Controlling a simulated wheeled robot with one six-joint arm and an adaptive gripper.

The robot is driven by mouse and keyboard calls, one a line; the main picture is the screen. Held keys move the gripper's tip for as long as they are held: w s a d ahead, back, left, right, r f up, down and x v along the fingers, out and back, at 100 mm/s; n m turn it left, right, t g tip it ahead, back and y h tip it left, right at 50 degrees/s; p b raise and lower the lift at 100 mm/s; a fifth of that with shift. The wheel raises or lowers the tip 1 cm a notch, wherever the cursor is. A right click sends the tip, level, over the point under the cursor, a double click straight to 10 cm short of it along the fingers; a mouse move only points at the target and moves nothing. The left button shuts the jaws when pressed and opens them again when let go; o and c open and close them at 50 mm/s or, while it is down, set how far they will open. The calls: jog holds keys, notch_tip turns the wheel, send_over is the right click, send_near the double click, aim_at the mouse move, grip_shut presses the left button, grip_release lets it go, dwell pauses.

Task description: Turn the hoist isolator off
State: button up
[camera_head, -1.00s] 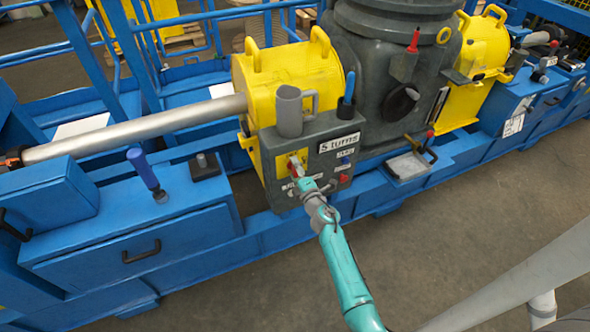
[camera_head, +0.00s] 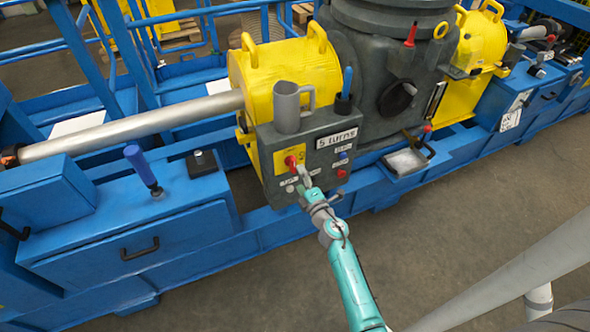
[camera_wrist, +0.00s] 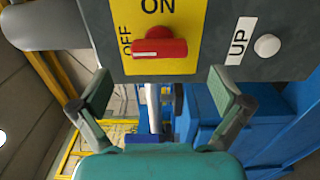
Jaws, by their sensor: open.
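The hoist isolator is a red handle (camera_wrist: 158,48) on a yellow plate (camera_wrist: 190,20) marked ON above and OFF at the left. In the wrist view the handle lies level across the plate, its left end beside the OFF mark. In the head view the red handle (camera_head: 291,162) is small, and its angle is hard to read. My gripper (camera_wrist: 160,85) is open and empty. Its two fingers stand wide apart, below the handle in the wrist view and clear of it. In the head view my gripper (camera_head: 303,180) is just below and right of the handle.
A white button (camera_wrist: 267,45) beside an UP label is right of the plate. Blue framework lies below.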

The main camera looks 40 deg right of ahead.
jog(key=shift+v, duration=2.75)
jog(key=s+a+m+y, duration=0.3)
jog(key=s+a+m, duration=0.4)
jog(key=s+a, duration=1.15)
jog(key=s+a+r+m+g+y, duration=0.1)
jog(key=s+r+m, duration=0.3)
jog(key=s, duration=0.6)
jog(key=s+a+r+m+g+y, duration=0.1)
jog(key=s+a+r+m, duration=0.2)
jog(key=s+r, duration=0.6)
jog(key=shift+s+a+m+g, duration=0.3)
jog(key=shift+s+a+m, duration=0.15)
jog(key=shift+s, duration=0.35)
jog(key=shift+d+r, duration=0.1)
